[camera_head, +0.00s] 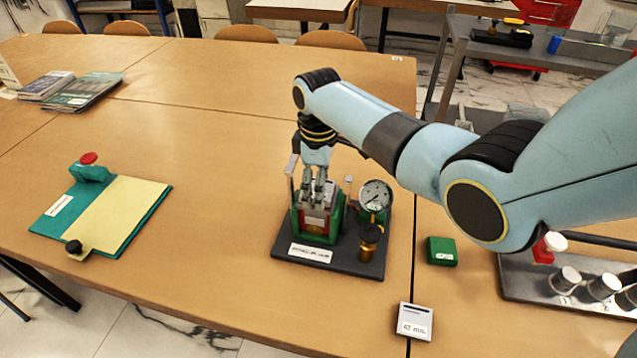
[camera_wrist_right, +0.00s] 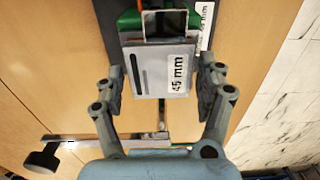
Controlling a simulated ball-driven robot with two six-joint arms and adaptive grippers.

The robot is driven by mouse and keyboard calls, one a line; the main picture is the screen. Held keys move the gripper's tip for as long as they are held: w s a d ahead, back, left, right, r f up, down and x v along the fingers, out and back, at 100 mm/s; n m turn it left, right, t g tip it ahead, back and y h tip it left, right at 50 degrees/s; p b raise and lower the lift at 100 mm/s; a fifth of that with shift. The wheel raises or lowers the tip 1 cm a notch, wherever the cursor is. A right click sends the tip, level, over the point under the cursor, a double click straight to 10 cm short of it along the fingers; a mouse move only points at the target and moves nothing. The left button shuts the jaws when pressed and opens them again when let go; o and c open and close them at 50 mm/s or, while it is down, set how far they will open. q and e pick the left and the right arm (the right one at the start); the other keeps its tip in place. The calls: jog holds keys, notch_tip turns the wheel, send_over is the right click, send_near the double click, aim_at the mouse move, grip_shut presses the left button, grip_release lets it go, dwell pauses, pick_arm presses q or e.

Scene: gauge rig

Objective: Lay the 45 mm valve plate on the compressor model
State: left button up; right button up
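The compressor model (camera_head: 318,228) is a green block on a dark base with a dial gauge and brass knob at its right. The grey 45 mm valve plate (camera_wrist_right: 150,75) lies over the model's top in the right wrist view, label facing the camera. My right gripper (camera_head: 314,190) is above the model. Whether the plate sits fully flat is hard to tell. My left gripper is out of view.
A plate marked 42 mm (camera_head: 415,322) lies near the front edge. A small green block (camera_head: 441,251) sits right of the model. A metal rack (camera_head: 520,279) with several cylinders stands at far right. A teal board (camera_head: 130,188) lies left; the table between is clear.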

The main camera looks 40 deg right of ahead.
jog(key=shift+o, duration=1.1)
notch_tip(320, 180, up, 12)
